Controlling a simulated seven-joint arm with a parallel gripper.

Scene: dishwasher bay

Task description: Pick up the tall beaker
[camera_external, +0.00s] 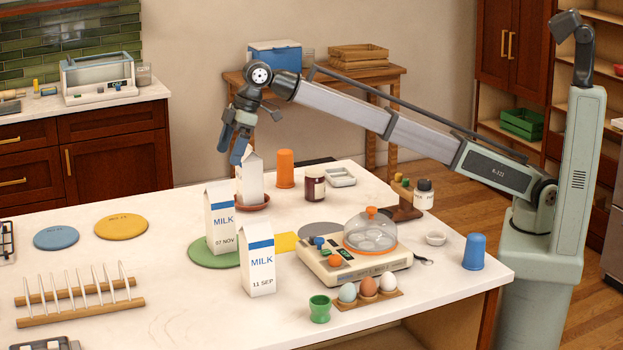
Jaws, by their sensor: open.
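No thing is labelled as a beaker. An orange tumbler-like vessel (285,168) stands upright near the back of the white table, left of a dark jar. A blue tapered cup (474,252) stands at the table's right front corner; the orange one looks taller. My gripper (234,146) is open and empty, fingers pointing down, at the upper left of the orange vessel. In the picture its fingertips are close to the top of a white carton (249,180); whether they touch cannot be told. This carton stands in a terracotta dish (262,203).
Two milk cartons, one on a green mat (207,258), stand in front. A dark jar (315,184) and white tray (341,177) are right of the orange vessel. An egg cooker (357,250), eggs (368,287) and green egg cup (320,309) fill the front right.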

